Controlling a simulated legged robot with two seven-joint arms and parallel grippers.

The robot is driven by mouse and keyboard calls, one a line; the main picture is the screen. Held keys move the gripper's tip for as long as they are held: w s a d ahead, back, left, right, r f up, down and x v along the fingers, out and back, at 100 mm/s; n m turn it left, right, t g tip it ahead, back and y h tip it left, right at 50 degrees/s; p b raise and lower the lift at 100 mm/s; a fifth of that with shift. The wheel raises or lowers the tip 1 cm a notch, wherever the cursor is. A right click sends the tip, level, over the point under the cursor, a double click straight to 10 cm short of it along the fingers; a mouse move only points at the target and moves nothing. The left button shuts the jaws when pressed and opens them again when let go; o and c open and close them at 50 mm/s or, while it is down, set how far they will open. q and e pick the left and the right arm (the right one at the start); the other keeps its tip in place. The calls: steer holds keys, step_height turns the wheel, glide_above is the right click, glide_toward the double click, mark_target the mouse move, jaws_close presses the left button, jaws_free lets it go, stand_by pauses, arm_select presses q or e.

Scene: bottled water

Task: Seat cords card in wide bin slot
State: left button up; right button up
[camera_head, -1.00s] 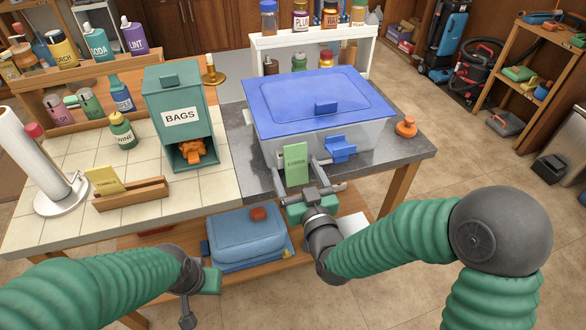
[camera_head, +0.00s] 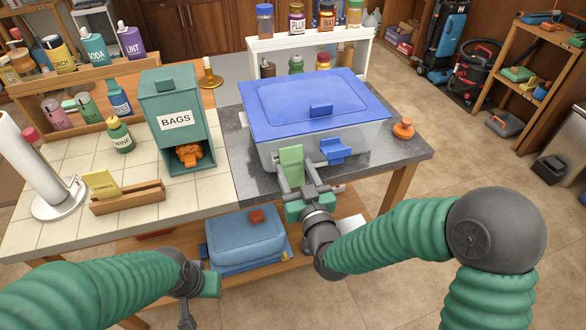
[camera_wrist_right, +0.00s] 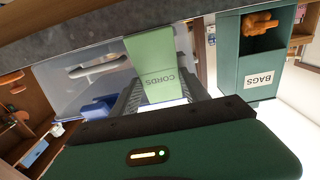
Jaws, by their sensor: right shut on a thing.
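The green cords card (camera_head: 291,163) is upright in front of the clear bin with the blue lid (camera_head: 315,100). My right gripper (camera_head: 297,184) is shut on the card's lower part. In the right wrist view the card (camera_wrist_right: 152,62) stands between the two dark fingers (camera_wrist_right: 160,95), its CORDS lettering upside down. The card's far end lies against or very near the bin's clear front wall (camera_wrist_right: 85,75); I cannot tell if it touches a slot, and no slot shows clearly. My left gripper (camera_head: 190,290) hangs low at the front, away from the card; its fingers are unclear.
A blue latch (camera_head: 336,150) sits on the bin front, right of the card. A green BAGS dispenser (camera_head: 176,120) stands to the left. A wooden holder with a yellow card (camera_head: 103,183) is on the tiled top. An orange knob-like object (camera_head: 403,128) sits at the right.

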steer(key=shift+r, duration=0.4)
steer(key=r, duration=0.1)
steer(key=r+p, duration=0.1)
steer(key=r, duration=0.1)
steer(key=shift+s+a+p, duration=0.15)
steer(key=shift+a+p, duration=0.1)
steer(key=shift+p, duration=0.05)
steer(key=s+a+r, duration=0.1)
steer(key=s+a, duration=0.8)
steer(key=s, duration=0.3)
step_height(320, 180, up, 10)
steer(key=t+p, duration=0.3)
steer(key=p, duration=0.3)
glide_above(289, 151)
steer(key=s, duration=0.1)
steer(key=shift+s+d+y, duration=0.1)
steer(key=shift+s+y, duration=0.05)
steer(key=shift+y, duration=0.25)
step_height(289, 151, down, 6)
steer(key=b, duration=0.6)
steer(key=shift+r, duration=0.1)
